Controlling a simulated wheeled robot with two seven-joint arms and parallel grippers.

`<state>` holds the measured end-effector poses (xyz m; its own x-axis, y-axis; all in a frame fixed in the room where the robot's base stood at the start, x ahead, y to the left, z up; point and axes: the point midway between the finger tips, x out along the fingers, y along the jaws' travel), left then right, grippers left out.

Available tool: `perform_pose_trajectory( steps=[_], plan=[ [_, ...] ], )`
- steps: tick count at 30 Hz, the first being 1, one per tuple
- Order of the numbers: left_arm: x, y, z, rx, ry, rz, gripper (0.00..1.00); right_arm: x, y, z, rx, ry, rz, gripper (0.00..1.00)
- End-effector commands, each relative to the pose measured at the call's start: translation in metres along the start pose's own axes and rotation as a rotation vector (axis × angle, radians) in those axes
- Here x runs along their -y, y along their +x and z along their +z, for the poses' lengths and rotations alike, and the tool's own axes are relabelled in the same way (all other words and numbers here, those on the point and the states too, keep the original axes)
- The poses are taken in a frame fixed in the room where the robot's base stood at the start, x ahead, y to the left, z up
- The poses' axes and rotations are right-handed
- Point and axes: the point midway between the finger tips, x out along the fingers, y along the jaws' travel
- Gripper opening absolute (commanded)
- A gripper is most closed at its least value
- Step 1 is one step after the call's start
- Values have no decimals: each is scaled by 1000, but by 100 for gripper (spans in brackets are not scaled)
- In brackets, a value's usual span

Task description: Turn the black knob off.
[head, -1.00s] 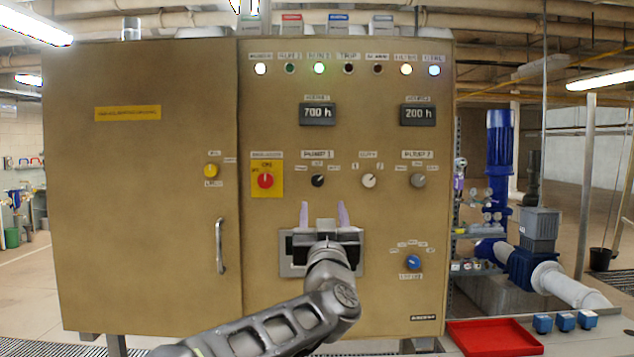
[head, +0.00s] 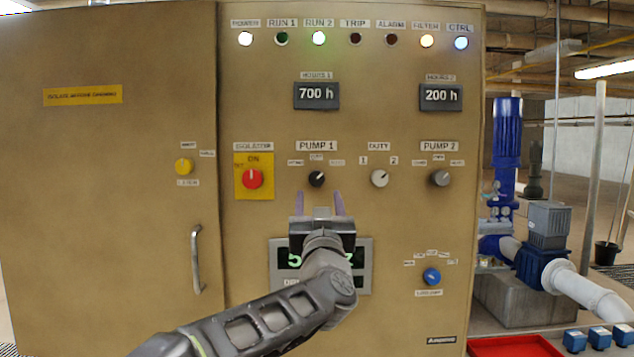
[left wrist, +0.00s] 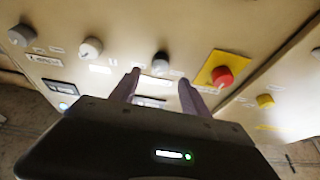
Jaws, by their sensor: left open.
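The black knob (head: 317,179) sits under the PUMP 1 label on the tan control panel (head: 400,225). Its pointer tilts to the upper right in the head view. It also shows in the left wrist view (left wrist: 160,62), between and beyond the fingertips. My left gripper (head: 319,196) is open and empty just below the knob in the head view, its two purple fingers pointing at the panel. In the left wrist view the fingers (left wrist: 160,78) are apart, with no contact on the knob visible. My right gripper is not in view.
A red isolator knob (head: 252,179) on a yellow plate is left of the black knob. A white duty knob (head: 379,178) and a grey PUMP 2 knob (head: 440,178) are to the right. A display (head: 364,268) is behind my arm. A door handle (head: 196,260) sticks out at left.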

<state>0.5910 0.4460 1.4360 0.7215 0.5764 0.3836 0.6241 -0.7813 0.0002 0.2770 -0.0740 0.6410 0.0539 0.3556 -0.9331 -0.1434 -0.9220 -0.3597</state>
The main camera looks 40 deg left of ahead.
Motion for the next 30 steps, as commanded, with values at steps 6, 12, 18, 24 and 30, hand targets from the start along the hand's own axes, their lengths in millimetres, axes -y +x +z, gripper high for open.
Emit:
perform_pose_trajectory(
  steps=[6,12,18,24,30],
  plan=[
    [0,14,-1,1,0,0,54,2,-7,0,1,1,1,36],
    [0,45,-2,2,0,-2,54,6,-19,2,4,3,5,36],
    [0,72,-1,2,0,-1,54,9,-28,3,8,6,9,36],
    [0,79,0,0,1,0,54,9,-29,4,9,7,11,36],
    [0,78,0,0,1,0,52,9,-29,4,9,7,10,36]
  ],
)
